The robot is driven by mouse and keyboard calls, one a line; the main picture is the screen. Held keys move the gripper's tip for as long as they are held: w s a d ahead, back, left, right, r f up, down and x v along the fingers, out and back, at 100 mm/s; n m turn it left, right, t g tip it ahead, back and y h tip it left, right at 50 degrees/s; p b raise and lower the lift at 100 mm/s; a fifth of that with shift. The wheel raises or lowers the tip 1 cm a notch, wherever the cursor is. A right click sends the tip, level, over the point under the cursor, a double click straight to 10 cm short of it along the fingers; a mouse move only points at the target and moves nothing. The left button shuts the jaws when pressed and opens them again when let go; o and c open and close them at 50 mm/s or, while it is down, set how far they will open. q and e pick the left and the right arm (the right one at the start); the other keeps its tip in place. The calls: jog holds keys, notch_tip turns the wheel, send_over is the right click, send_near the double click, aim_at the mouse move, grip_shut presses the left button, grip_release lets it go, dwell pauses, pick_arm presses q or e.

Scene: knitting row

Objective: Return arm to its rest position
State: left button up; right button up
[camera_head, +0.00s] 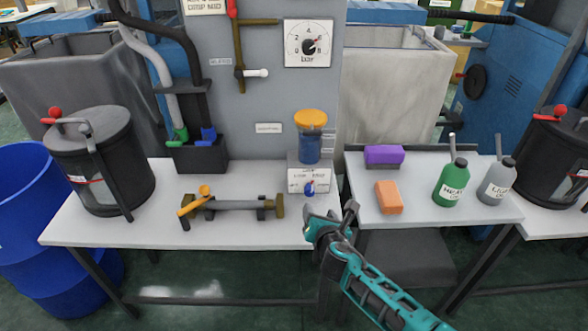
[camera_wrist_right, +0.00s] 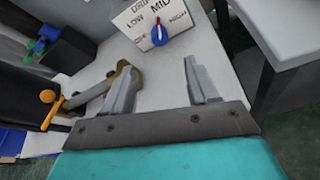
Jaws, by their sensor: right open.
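My right gripper (camera_head: 330,218) is in front of the white table's front edge in the head view, with its arm coming in from the lower right. In the right wrist view its two grey fingers (camera_wrist_right: 163,90) stand apart with nothing between them. A white dial box with a blue knob (camera_head: 309,187) stands on the table just beyond the gripper; the knob also shows in the right wrist view (camera_wrist_right: 159,35). A jar with an orange lid (camera_head: 310,118) sits on top of the box. My left gripper is not in view.
A pipe piece with an orange handle (camera_head: 233,204) lies on the left table (camera_head: 110,231). The right table holds an orange block (camera_head: 389,197), a purple block (camera_head: 384,156), a green bottle (camera_head: 451,184) and a grey bottle (camera_head: 497,182). Black canisters stand at both sides. The floor in front is open.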

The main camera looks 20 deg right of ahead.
jog(key=s+a+f+m+g+y, duration=0.1)
jog(key=s+a+m+y, duration=0.1)
jog(key=s+m, duration=1)
jog(key=s+a+f+m+g+y, duration=0.1)
jog(key=s+a+m+y, duration=0.1)
jog(key=s+m, duration=1)
jog(key=m, duration=0.3)
jog(key=shift+a+g, duration=0.25)
jog(key=shift+g, duration=0.15)
jog(key=shift+s, duration=0.1)
